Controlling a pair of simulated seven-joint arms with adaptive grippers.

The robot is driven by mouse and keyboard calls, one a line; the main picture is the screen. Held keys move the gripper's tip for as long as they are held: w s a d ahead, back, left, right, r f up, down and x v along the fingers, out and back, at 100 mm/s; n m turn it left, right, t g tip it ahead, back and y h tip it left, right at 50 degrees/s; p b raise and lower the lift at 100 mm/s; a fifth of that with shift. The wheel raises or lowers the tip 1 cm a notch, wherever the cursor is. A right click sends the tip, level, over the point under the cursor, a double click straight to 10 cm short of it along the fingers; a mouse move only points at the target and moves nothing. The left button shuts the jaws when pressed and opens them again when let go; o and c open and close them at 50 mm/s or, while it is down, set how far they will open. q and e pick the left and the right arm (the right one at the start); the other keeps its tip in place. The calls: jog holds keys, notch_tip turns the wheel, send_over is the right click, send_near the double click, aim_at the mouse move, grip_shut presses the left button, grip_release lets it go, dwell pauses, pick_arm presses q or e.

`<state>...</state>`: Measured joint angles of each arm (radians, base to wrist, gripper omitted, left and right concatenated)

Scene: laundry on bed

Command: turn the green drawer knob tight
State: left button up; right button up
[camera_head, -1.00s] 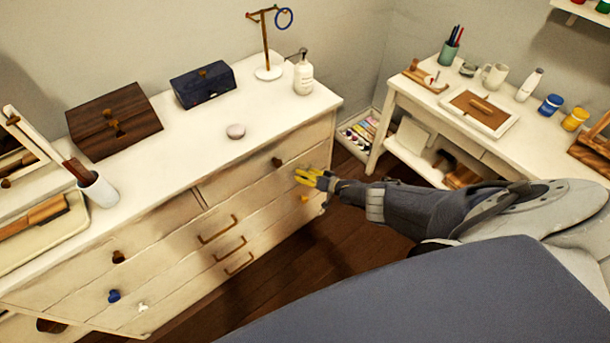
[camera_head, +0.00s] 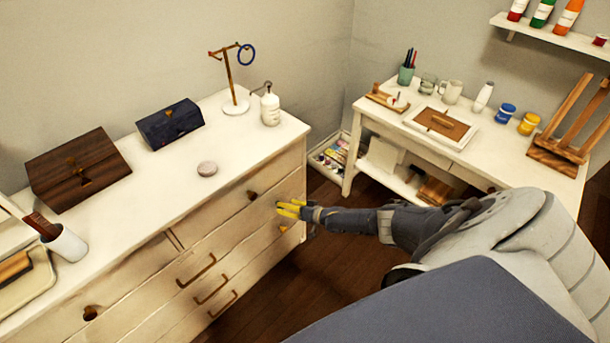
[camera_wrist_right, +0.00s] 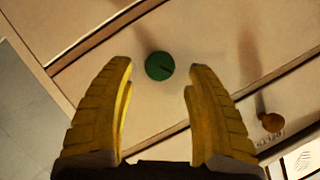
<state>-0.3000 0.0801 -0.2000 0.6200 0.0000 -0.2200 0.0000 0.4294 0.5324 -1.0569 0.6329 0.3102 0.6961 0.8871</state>
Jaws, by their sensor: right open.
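The green knob (camera_wrist_right: 159,66) is on a pale drawer front in the right wrist view, round with a dark mark on its face. My right gripper (camera_wrist_right: 158,72) is open, its yellow fingers on either side of the knob with a gap on both sides. In the head view my right gripper (camera_head: 281,208) points at the right end of the white dresser (camera_head: 150,210), close to its drawer fronts. The green knob cannot be made out there. My left gripper is not in view.
An orange-brown knob (camera_wrist_right: 272,122) is right of the fingers in the wrist view. In the head view a dark brown knob (camera_head: 252,195) is on the drawer above. A white desk (camera_head: 395,130) stands at the right, with bare floor (camera_head: 330,270) between.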

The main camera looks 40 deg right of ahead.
jog(key=v, duration=0.8)
jog(key=shift+s+d, duration=0.15)
jog(key=shift+s, duration=0.2)
jog(key=shift+r, duration=0.15)
jog(key=s+a+f+m+t+h, duration=0.1)
jog(key=s+a, duration=0.2)
jog(key=a, duration=0.3)
jog(key=s+a+f+m+t, duration=0.1)
jog(key=s+a+m, duration=0.1)
jog(key=a, duration=0.4)
jog(key=s+d+r+n+h, duration=0.1)
jog(key=d+r+n+h, duration=0.4)
jog(key=n, duration=0.4)
jog(key=w+f+n, duration=0.1)
jog(key=w+f, duration=0.1)
jog(key=w, duration=0.3)
jog(key=w+d+f+n, duration=0.1)
jog(key=w+f, duration=0.1)
jog(key=w, duration=0.3)
jog(key=w+d+f+n, duration=0.1)
jog(key=w+f, duration=0.2)
jog(key=w, duration=0.3)
jog(key=shift+d+f+n+g+h, duration=0.1)
jog(key=shift+d+n+g+h, duration=0.1)
jog(key=shift+n+g+h, duration=0.15)
